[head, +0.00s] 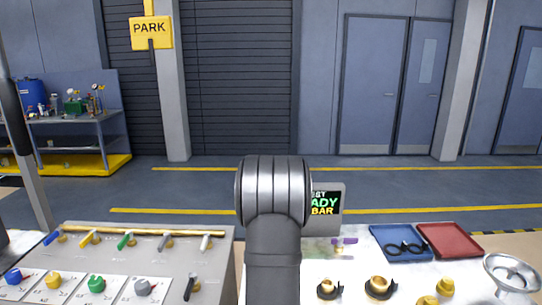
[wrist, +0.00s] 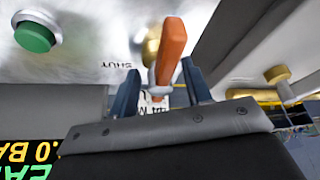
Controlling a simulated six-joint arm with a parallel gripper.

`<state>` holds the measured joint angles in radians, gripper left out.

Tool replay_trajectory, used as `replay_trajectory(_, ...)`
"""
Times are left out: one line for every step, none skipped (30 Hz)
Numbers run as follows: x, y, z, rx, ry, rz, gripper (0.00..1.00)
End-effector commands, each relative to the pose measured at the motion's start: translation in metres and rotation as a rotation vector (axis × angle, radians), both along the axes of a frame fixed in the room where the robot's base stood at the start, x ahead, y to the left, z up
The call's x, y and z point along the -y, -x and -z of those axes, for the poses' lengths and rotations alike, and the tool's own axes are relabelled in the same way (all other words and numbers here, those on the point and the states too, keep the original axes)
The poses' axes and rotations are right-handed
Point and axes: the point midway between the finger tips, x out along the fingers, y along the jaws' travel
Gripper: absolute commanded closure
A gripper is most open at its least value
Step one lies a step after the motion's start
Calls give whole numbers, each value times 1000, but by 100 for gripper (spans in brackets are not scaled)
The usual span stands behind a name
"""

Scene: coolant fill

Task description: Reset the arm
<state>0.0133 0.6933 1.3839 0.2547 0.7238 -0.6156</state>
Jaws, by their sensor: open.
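My gripper (wrist: 160,68) shows in the wrist view with its two blue-grey fingers apart. An orange lever handle (wrist: 171,42) stands between or just beyond the fingers; I cannot tell whether either finger touches it. The lever sits by a brass fitting (wrist: 151,46) on a pale panel marked "SHUT", seen upside down. In the head view my arm rises in the middle of the picture, and my gripper is hidden there.
A green button (wrist: 35,37) and a display (wrist: 28,155) are near my gripper. In the head view, a lever panel (head: 130,240) is at left. A blue tray (head: 385,232), red tray (head: 450,240), brass fittings (head: 378,287) and metal funnel (head: 511,272) are at right.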

Motion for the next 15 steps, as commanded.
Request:
replay_trajectory(0, 0, 0, -1, -1, -25, 55)
replay_trajectory(0, 0, 0, -1, -2, -43, 55)
replay_trajectory(0, 0, 0, -1, -1, -68, 55)
replay_trajectory(0, 0, 0, -1, -1, -85, 55)
replay_trajectory(0, 0, 0, -1, -2, -103, 55)
replay_trajectory(0, 0, 0, -1, -1, -127, 55)
replay_trajectory(0, 0, 0, -1, -1, -147, 55)
replay_trajectory(0, 0, 0, 1, -1, -166, 55)
replay_trajectory(0, 0, 0, 0, -1, -191, 55)
replay_trajectory(0, 0, 0, 0, 0, -210, 55)
replay_trajectory(0, 0, 0, 0, -2, -229, 55)
replay_trajectory(0, 0, 0, -1, -1, -254, 55)
replay_trajectory(0, 0, 0, -1, -2, -272, 55)
replay_trajectory(0, 0, 1, -2, -1, -291, 55)
replay_trajectory(0, 0, 1, -1, -1, -312, 55)
